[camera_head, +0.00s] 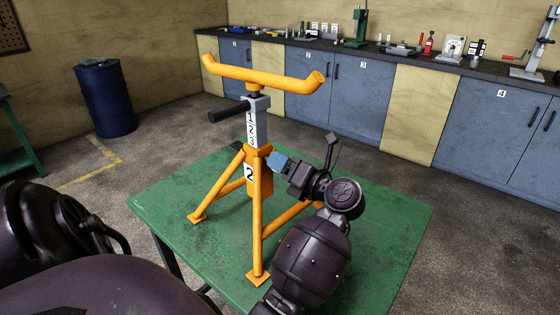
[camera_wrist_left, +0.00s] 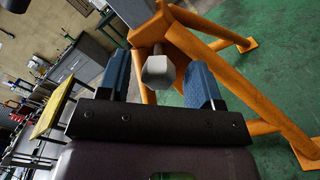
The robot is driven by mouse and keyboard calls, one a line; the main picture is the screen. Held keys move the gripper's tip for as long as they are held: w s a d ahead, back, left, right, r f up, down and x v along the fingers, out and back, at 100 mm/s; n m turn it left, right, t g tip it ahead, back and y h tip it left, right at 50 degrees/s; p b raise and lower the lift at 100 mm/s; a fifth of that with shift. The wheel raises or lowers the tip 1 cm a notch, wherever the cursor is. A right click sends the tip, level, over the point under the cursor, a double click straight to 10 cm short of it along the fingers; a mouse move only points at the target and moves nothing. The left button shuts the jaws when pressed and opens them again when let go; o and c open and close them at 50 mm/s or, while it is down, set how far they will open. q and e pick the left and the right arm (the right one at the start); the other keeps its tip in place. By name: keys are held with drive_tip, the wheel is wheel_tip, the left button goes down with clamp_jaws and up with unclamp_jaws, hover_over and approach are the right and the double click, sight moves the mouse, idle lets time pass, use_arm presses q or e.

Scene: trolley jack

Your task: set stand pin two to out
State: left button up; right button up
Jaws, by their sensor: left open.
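An orange stand (camera_head: 254,180), marked 2, stands upright on a green table (camera_head: 385,215). Its grey column, numbered 1, 2, 3, rises through the collar to a curved orange top bar (camera_head: 262,77). My left gripper (camera_head: 277,163) is at the right side of the collar, with blue fingertips close to it. In the left wrist view my left gripper (camera_wrist_left: 158,84) is open, its fingers on either side of a grey pin knob (camera_wrist_left: 156,71) that sticks out of the collar. Gaps show beside the knob. In the head view the gripper hides the knob. My right gripper is not in view.
The stand's splayed orange legs (camera_head: 258,235) flank my left gripper. A black handle (camera_head: 229,111) juts left from the column. A blue drum (camera_head: 103,97) and a workbench with tools (camera_head: 395,62) stand behind, well apart. The table's right part is clear.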

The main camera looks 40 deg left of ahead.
use_arm(q)
drive_tip(key=shift+a, duration=0.2)
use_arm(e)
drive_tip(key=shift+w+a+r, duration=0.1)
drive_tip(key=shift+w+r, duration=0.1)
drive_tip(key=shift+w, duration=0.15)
use_arm(q)
drive_tip(key=c, duration=0.5)
clamp_jaws()
drive_tip(key=d, duration=0.3)
drive_tip(key=shift+d, duration=0.2)
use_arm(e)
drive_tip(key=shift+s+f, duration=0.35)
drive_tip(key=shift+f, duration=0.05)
